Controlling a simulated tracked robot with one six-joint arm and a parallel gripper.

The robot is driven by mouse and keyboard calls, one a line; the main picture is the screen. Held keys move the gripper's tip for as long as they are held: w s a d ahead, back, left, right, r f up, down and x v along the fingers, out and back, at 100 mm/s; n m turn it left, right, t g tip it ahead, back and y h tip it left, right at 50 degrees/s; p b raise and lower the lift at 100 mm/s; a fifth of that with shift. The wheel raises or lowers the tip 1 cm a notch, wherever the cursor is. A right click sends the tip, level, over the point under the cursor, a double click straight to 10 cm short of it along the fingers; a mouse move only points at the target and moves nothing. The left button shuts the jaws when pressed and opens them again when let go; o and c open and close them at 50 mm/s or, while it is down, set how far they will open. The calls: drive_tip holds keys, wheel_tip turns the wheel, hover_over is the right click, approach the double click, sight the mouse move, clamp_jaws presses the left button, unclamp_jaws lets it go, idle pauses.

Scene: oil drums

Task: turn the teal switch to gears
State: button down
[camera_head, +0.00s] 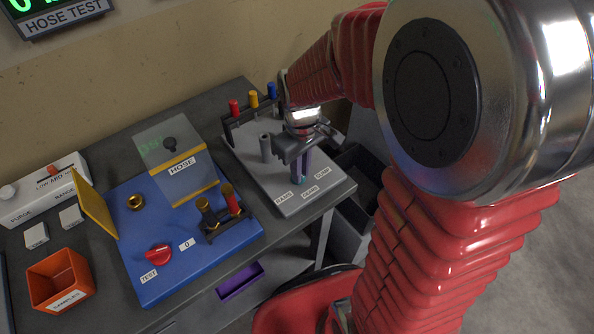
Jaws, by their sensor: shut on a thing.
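The gears label is the middle one. I cannot tell which label the switch points to.
Red, yellow and blue handles (254,101) stand at the panel's back edge, and a grey post (265,148) stands left of my gripper. A blue panel (185,266) with a red knob (158,254) and a hose cover lies to the left. An orange samples bin (60,278) is far left.

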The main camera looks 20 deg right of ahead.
drive_tip(key=shift+s+f+m, duration=0.15)
drive_tip(key=shift+s+m, duration=0.2)
drive_tip(key=shift+m, duration=0.15)
drive_tip(key=c, duration=1.8)
unclamp_jaws()
drive_tip(key=shift+w, duration=0.15)
drive_tip(key=shift+r, duration=0.25)
drive_tip(key=shift+w+r, duration=0.15)
drive_tip(key=shift+r, duration=0.45)
wheel_tip(320, 180, up, 12)
drive_tip(key=shift+r, duration=0.15)
